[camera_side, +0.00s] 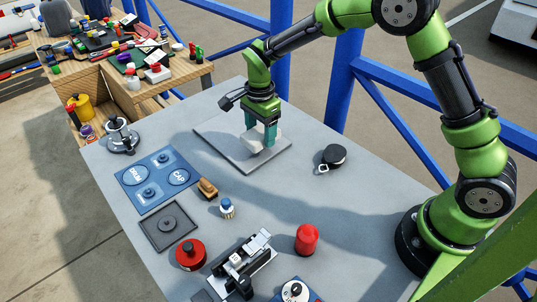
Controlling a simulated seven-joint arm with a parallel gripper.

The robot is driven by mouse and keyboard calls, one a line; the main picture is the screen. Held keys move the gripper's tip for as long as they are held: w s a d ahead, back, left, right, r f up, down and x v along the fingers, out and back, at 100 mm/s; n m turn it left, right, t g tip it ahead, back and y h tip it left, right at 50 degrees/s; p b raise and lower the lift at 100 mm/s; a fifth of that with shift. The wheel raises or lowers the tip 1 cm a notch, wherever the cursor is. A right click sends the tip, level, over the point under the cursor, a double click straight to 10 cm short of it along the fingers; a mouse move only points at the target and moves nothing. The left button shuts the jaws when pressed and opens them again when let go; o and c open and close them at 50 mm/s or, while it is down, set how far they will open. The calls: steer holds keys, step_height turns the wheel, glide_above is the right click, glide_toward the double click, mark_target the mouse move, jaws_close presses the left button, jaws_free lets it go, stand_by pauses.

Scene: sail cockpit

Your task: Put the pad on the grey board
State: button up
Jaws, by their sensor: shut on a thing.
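The grey board (217,134) is a flat slab lying on the table towards the back. My gripper (261,138) points down over the middle of this board, with its teal fingers shut on a small whitish pad (250,146). The fingers cover part of the pad. The pad is at or very close to the board's surface; I cannot tell whether it touches it.
A black round item with a white tag (333,156) lies right of the board. A blue panel (132,177), a dark square tray (155,238), a wooden-handled brush (207,188), a red cylinder (307,240) and a red disc (190,254) stand nearer. Blue rails (341,75) run behind.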

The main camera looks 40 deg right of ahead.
mark_target(261, 132)
steer(key=shift+f, duration=1.7)
steer(key=shift+f, duration=0.1)
steer(key=o, duration=1)
